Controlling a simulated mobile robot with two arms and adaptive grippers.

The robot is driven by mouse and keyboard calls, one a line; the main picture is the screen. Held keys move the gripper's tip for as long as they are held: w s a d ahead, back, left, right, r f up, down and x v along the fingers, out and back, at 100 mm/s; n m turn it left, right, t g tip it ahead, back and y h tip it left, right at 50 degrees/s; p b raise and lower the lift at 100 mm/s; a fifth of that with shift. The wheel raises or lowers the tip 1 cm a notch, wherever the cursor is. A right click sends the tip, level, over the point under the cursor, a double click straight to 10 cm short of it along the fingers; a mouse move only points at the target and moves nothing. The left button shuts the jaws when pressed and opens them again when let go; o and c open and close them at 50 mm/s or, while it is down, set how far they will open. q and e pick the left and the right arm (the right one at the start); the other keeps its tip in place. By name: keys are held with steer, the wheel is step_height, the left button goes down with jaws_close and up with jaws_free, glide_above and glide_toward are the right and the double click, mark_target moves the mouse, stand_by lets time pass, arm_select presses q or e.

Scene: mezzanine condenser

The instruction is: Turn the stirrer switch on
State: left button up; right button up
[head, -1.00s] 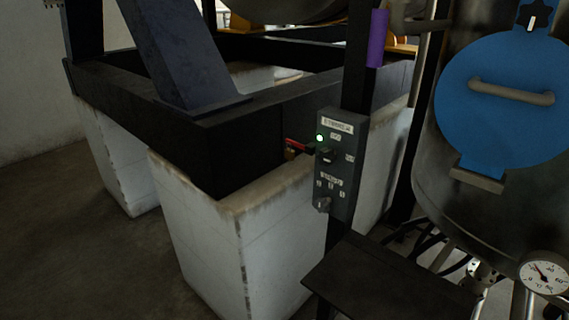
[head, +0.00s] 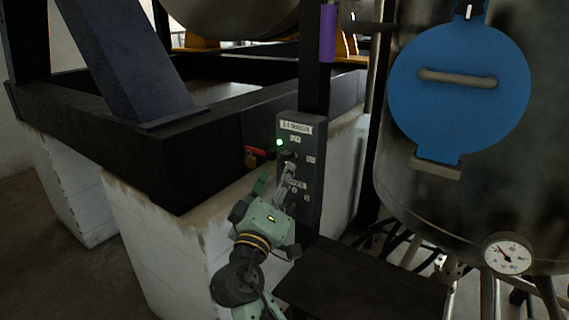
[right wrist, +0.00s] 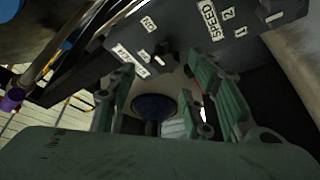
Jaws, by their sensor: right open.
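The grey control box (head: 315,185) is fixed to a dark post in the head view, with a white title label, a green lamp (head: 279,142) that is lit, and small labels. The dark stirrer switch knob (head: 289,156) sits just below the lamp; its setting is too small to read. My right gripper (head: 277,178) is open just in front of the box, below the knob, and covers part of the lower front. In the right wrist view its two fingers (right wrist: 160,95) are apart, below the box face (right wrist: 190,45) with its SPEED label. My left gripper is not in view.
A metal tank with a blue round cover (head: 460,110) and a dial gauge (head: 508,254) stands at right. A dark platform (head: 360,285) lies below the box. A black frame (head: 190,165) on white blocks is at left. A red-handled part (head: 256,151) is beside the box.

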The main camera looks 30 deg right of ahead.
mark_target(287, 161)
steer(key=p+x, duration=0.1)
steer(key=x, duration=0.4)
steer(key=shift+w+d+r+p, duration=0.1)
steer(key=shift+w+d+p, duration=0.1)
steer(key=shift+w+p, duration=0.1)
steer(key=shift+w+d, duration=0.3)
steer(key=shift+d, duration=0.1)
steer(key=c, duration=1.1)
steer(key=shift+o, duration=0.2)
steer(key=m+b, duration=0.1)
steer(key=b, duration=0.3)
steer(key=shift+r+h, duration=0.15)
steer(key=shift+h, duration=0.25)
